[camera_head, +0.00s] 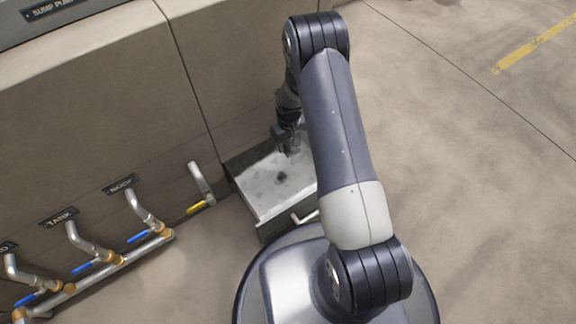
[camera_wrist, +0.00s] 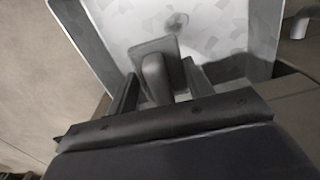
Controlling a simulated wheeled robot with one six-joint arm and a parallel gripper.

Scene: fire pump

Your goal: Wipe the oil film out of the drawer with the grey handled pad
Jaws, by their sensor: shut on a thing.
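The open drawer (camera_head: 262,217) stands out from the cabinet front in the head view, and its side wall (camera_wrist: 85,45) shows in the wrist view. Its pale floor carries faint grey patches. A small dark spot (camera_head: 281,178) lies near the middle of the floor, and a roundish grey mark (camera_wrist: 177,22) shows in the wrist view; I cannot tell which marks are oil. My gripper (camera_wrist: 158,78) is shut on the handle of the grey pad (camera_wrist: 158,47), inside the drawer. In the head view my gripper (camera_head: 289,146) is at the drawer's back end, and the pad is hard to make out.
The cabinet front (camera_head: 90,100) rises behind the drawer. Pipes with blue-levered valves (camera_head: 85,266) and a yellow-levered valve (camera_head: 198,205) stand left of the drawer. The drawer's pale handle (camera_head: 304,217) sticks out in front, close to my base. Open floor (camera_head: 480,170) lies to the right.

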